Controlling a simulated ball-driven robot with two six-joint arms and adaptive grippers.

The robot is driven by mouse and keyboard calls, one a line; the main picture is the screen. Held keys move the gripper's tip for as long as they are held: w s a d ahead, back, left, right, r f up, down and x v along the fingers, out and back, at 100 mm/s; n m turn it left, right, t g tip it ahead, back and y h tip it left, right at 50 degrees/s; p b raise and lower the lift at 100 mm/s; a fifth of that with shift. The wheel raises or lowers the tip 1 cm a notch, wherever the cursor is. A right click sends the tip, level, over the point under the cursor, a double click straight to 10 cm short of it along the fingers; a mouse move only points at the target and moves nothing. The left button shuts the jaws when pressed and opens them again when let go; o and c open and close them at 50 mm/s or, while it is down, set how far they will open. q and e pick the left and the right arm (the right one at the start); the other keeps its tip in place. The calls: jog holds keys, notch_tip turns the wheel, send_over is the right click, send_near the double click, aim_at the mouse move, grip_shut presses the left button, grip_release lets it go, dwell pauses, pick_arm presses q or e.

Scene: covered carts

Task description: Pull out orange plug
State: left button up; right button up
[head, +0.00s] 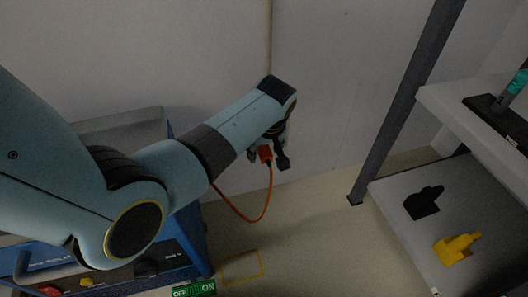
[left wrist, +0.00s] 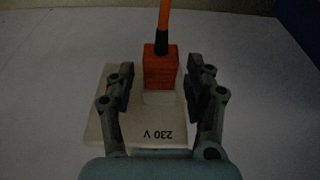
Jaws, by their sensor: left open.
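The orange plug (left wrist: 160,70) sits at a pale wall plate (left wrist: 118,128) marked "230 V" in the left wrist view, with its orange cord leading up out of that view. In the head view the orange plug (head: 265,153) shows beside the fingers, and the orange cord (head: 262,210) hangs from it in a loop towards the blue cart. My left gripper (left wrist: 160,85) is open, with one finger on each side of the plug. A gap shows between each finger and the plug. My right gripper is not in view.
A blue cart (head: 192,240) stands at the lower left, behind my left arm. A shelf rack with a dark post (head: 405,100) stands at the right, holding a black item (head: 422,203) and a yellow item (head: 456,248). The floor between them is clear.

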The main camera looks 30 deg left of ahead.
aim_at(269, 161)
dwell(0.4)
pick_arm(q)
grip_shut()
jog(key=o, duration=0.5)
grip_release()
jog(key=v, duration=1.2)
